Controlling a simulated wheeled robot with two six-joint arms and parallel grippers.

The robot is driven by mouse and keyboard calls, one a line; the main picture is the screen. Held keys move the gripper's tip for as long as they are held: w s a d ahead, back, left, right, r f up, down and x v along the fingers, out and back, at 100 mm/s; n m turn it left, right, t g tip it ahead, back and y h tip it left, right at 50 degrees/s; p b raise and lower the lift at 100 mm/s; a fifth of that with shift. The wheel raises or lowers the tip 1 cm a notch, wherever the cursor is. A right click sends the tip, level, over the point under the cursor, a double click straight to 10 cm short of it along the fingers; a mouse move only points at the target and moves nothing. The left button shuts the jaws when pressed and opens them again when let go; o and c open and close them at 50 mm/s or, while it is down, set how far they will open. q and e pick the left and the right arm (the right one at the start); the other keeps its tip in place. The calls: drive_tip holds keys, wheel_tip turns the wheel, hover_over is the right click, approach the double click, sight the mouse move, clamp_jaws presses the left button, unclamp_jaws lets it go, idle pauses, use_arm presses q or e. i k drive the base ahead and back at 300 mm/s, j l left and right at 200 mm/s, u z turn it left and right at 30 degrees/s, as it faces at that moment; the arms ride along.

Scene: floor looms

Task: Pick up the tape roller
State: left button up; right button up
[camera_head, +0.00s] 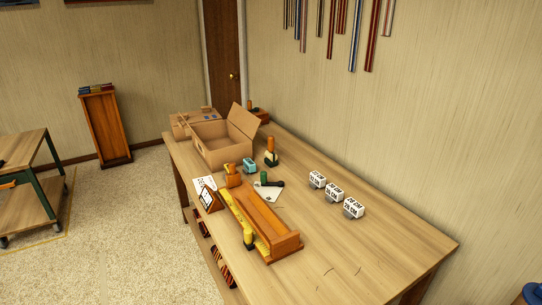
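Several small tools stand on the long wooden table (385,245), and I cannot tell for sure which is the tape roller. A small teal-blue item (249,164) sits by the open cardboard box. To its right is an upright tool with an orange handle and dark base (271,155). In front of these, a green-and-black tool (268,182) rests on or beside a white sheet. Neither of my grippers shows in the head view.
An open cardboard box (213,146) stands at the table's far end. A long wooden trough (264,225) with a yellow strip beside it lies mid-table. White printed blocks (334,192) line the right side. The near right tabletop is mostly clear. A cart (35,190) stands left.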

sight(271, 160)
drive_tip(key=i+j+z, duration=0.1)
drive_tip(key=z, duration=0.35)
drive_tip(key=i+j+z, duration=0.1)
drive_tip(key=j+z, duration=0.2)
drive_tip(key=z, duration=0.15)
drive_tip(key=j+z, duration=0.25)
drive_tip(key=z, duration=0.25)
drive_tip(key=j+z, duration=0.25)
drive_tip(key=z, duration=0.2)
drive_tip(key=j+z, duration=0.25)
drive_tip(key=z, duration=0.2)
